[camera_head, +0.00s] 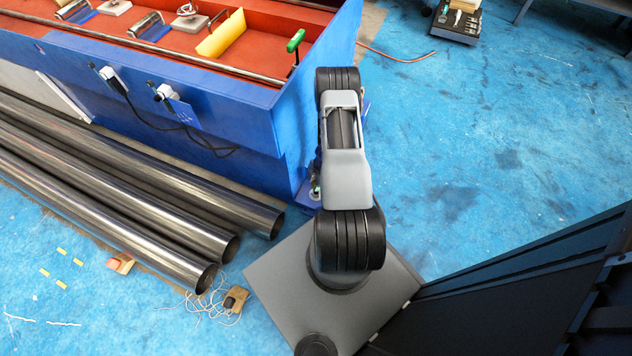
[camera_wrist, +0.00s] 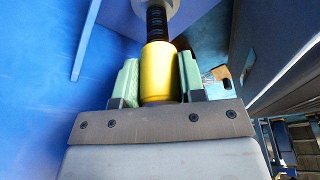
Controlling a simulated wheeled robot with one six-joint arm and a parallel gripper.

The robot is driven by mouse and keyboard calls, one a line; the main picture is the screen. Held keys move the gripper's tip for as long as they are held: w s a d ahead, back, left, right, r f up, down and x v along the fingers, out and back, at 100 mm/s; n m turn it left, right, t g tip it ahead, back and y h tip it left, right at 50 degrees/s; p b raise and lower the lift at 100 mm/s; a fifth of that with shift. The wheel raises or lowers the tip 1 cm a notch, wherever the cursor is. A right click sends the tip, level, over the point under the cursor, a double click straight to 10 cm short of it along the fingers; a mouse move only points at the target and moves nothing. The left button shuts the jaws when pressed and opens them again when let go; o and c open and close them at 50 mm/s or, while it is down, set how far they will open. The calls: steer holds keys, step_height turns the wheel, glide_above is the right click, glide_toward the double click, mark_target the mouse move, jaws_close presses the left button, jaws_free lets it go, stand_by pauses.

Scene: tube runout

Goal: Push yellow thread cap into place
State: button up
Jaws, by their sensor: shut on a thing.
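The yellow thread cap (camera_wrist: 160,75) is in the wrist view, held upright in the picture between the two green finger pads of my gripper (camera_wrist: 159,82). My gripper is shut on it. A dark threaded rod end (camera_wrist: 156,22) stands right at the cap's far end, in line with it, below a pale round collar (camera_wrist: 155,5). The cap seems to meet or cover part of the thread; how far it is on cannot be told. In the head view my arm hides the gripper and the cap beside the blue bench.
A blue bench with an orange-red bed (camera_head: 255,52) stands at the upper left, with a yellow block (camera_head: 221,34) and a green-handled lever (camera_head: 296,41) on it. Several steel tubes (camera_head: 130,215) lie along its front. Blue floor (camera_head: 490,140) is open at the right.

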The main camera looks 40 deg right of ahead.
steer(key=shift+f+b, duration=0.6)
steer(key=shift+f, duration=0.35)
steer(key=o, duration=1)
steer(key=p+v, duration=0.6)
steer(key=v, duration=0.7)
steer(key=shift+r, duration=0.4)
